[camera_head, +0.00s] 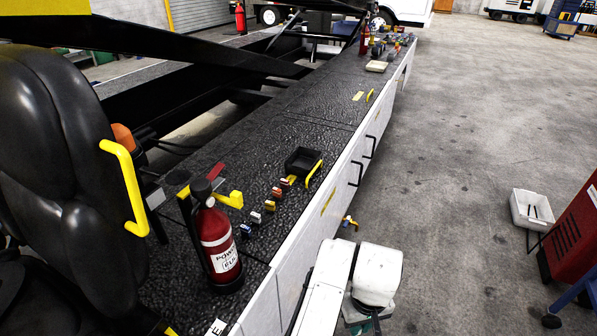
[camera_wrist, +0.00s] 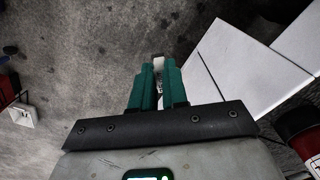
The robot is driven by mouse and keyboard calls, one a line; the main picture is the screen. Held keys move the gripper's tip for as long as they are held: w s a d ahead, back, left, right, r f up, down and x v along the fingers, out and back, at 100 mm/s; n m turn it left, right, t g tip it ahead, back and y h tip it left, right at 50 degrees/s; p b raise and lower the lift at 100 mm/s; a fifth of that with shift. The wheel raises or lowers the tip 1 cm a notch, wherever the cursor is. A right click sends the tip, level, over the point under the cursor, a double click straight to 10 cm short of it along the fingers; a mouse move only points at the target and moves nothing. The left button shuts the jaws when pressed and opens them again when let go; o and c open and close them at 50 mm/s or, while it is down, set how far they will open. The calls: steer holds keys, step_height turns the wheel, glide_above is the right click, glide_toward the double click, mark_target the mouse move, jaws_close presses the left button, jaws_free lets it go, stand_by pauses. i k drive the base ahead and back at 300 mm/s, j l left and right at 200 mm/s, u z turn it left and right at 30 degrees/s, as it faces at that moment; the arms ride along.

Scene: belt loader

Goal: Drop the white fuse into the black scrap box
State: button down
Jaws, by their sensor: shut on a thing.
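My gripper (camera_wrist: 158,75) shows in the wrist view with two teal fingers shut on the white fuse (camera_wrist: 159,59). Only the fuse's pale end shows between and beyond the fingertips; the rest is hidden. The fuse is over grey floor, beside the loader's white side panels.
Several small coloured fuses (camera_head: 270,205) line the dark deck (camera_head: 265,135) in front of the box. A red extinguisher (camera_head: 217,243) stands upright nearer me. A yellow handle (camera_head: 313,174) is beside the box. The floor (camera_head: 450,140) right of the loader is largely clear.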

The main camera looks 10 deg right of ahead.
mark_target(308, 166)
steer(key=i+l+u, duration=0.1)
steer(key=i+l, duration=0.15)
steer(key=i+l+u, duration=0.1)
steer(key=l, duration=0.35)
steer(key=i+l, duration=0.3)
steer(key=i+l+u, duration=0.15)
steer(key=l, duration=0.35)
steer(key=i+l+u, duration=0.1)
steer(key=l, duration=0.3)
steer(key=i, duration=0.1)
